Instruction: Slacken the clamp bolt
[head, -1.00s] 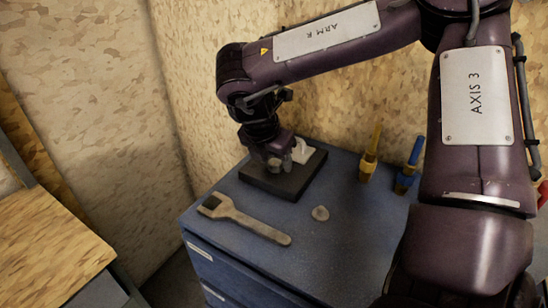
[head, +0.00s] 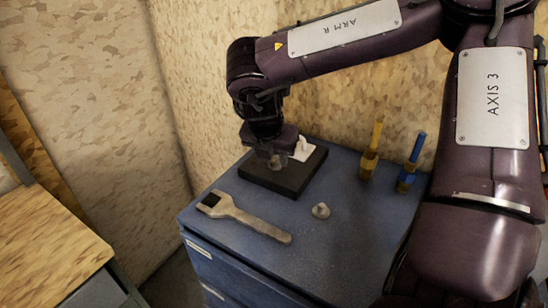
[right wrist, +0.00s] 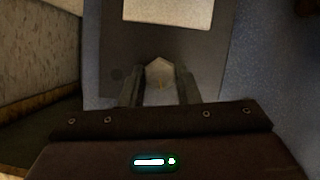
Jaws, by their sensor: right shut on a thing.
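My right gripper (head: 274,161) points down over a black base plate (head: 268,181) on the blue cabinet. In the right wrist view, my right gripper (right wrist: 160,90) is shut on a pale, angular bolt head (right wrist: 159,72), which I take to be the clamp bolt. The fingers sit on either side of it and hide its sides. A white block (head: 302,149) stands on the plate just right of the gripper; it also shows in the right wrist view (right wrist: 168,10). My left gripper is out of view.
A grey open-ended wrench (head: 250,220) lies across the front of the cabinet top (head: 330,255). A small grey knob-like piece (head: 320,211) lies right of it. Yellow-handled (head: 370,155) and blue-handled (head: 411,165) tools stand upright near the back wall. A wooden worktop (head: 45,250) is at left.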

